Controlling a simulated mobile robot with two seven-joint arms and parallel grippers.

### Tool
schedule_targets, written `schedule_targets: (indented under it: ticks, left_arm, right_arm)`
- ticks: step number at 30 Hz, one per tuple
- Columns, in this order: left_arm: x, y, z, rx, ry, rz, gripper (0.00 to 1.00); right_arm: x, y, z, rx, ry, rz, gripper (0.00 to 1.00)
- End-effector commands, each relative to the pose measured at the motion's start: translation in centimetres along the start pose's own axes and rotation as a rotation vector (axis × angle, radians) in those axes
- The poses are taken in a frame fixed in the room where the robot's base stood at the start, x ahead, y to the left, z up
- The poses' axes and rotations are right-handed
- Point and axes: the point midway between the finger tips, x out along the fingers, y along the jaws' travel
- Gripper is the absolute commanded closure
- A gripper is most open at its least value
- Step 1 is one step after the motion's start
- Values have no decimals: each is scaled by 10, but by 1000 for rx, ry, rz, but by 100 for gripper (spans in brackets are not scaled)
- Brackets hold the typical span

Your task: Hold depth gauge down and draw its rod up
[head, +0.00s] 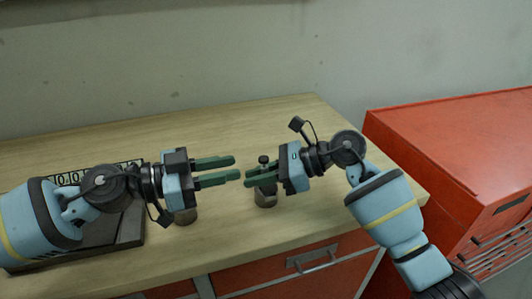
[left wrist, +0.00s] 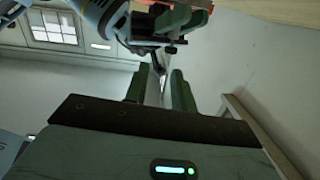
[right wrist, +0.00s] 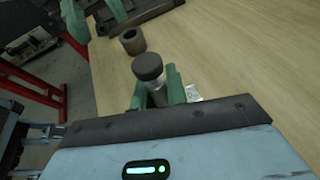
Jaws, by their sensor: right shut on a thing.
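The depth gauge has a dark round cap (head: 263,159) above a short metal cylinder (head: 265,200) standing on the wooden bench near its front edge. My right gripper (head: 248,177) reaches in from the right, with its green fingers around the gauge. In the right wrist view the dark cap (right wrist: 148,67) and a bright metal shaft (right wrist: 158,92) show between the fingers. The fingers hide much of the gauge's middle. My left gripper (head: 238,169) is open and empty, left of the gauge, its fingertips pointing at it and apart from it. Its parted fingers also show in the left wrist view (left wrist: 160,92).
A short hollow cylinder (right wrist: 132,42) stands on the bench left of the gauge, partly under my left gripper in the head view. A dark tray (head: 125,230) with a numbered display lies at the left. A red cabinet (head: 460,140) stands at the right. The back bench (head: 240,118) is clear.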

Motion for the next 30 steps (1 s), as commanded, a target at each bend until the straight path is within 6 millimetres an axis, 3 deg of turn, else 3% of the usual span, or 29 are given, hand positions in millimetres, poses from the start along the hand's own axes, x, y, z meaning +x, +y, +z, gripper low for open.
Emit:
schedule_targets:
  ticks: [6, 16, 23, 30]
  left_arm:
    - [-24, 1, 2, -49, 54, -105, 74]
    - [-24, 0, 1, -55, 64, -124, 74]
    - [3, -3, -2, -51, 65, -121, 74]
    - [47, -8, -4, -53, 64, -122, 74]
  right_arm:
    - [1, 1, -2, 2, 3, 4, 100]
    - [2, 2, -2, 3, 4, 6, 100]
    - [2, 2, -3, 4, 4, 6, 100]
    - [2, 2, -3, 4, 5, 7, 100]
